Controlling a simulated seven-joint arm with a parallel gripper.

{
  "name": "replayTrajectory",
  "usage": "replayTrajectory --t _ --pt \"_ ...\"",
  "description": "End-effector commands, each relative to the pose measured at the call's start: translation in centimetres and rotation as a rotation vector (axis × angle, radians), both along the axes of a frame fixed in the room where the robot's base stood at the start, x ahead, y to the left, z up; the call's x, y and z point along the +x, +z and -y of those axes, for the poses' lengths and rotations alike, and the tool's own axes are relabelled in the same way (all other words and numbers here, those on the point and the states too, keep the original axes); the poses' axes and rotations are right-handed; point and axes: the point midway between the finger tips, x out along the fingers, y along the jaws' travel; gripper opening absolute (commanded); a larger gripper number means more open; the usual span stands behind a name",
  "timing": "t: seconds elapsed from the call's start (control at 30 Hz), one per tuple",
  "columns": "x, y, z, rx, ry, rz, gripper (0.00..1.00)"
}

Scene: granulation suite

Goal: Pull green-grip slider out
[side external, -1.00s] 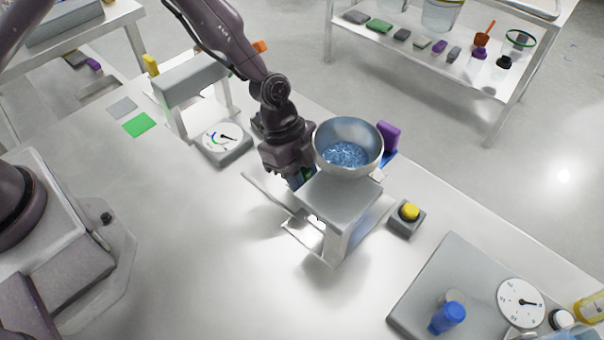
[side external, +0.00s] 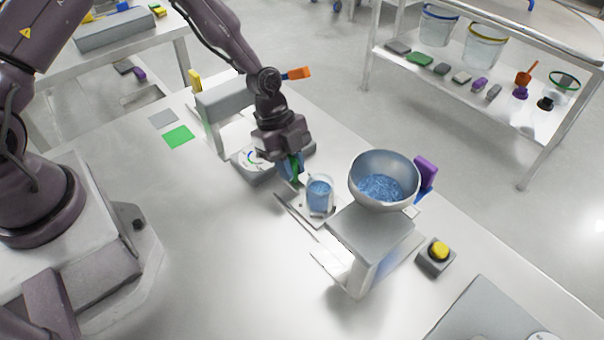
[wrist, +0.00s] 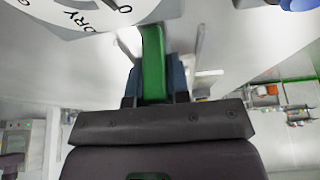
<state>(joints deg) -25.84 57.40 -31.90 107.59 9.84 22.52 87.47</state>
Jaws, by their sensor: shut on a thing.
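My gripper (side external: 290,168) is shut on the green grip (side external: 295,170) of the slider, left of the grey hopper stand. In the wrist view the green grip (wrist: 153,65) stands between my two blue-grey fingers. The slider plate (side external: 296,207) lies flat, extending left out from under the stand. A clear beaker (side external: 320,197) with blue granules stands on it, beside my gripper. The stand (side external: 370,243) carries a metal bowl (side external: 384,181) with blue granules.
A yellow button box (side external: 437,255) is right of the stand. A green square (side external: 179,136) lies far left.

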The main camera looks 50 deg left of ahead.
Motion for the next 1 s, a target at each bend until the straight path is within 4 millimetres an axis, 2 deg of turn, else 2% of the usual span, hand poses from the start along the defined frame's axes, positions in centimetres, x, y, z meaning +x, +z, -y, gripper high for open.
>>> replayTrajectory --t 0.03,0.23,0.27,0.3,0.37,0.73,0.87,1.0 --pt "0.0 0.0 -0.6 0.008 0.001 0.000 0.00" --pt "0.0 0.0 -0.8 0.012 0.001 0.000 0.00" --pt "0.0 0.0 -0.8 0.012 0.001 0.000 0.21" --pt "0.0 0.0 -0.9 0.013 0.001 0.001 0.31" --pt "0.0 0.0 -0.8 0.012 0.001 0.001 0.43" --pt "0.1 0.6 -0.7 0.008 0.002 0.001 0.43" --pt "0.1 2.3 -1.6 0.010 0.004 0.004 0.43" --pt "0.1 5.1 -2.9 0.012 0.004 0.005 0.43"
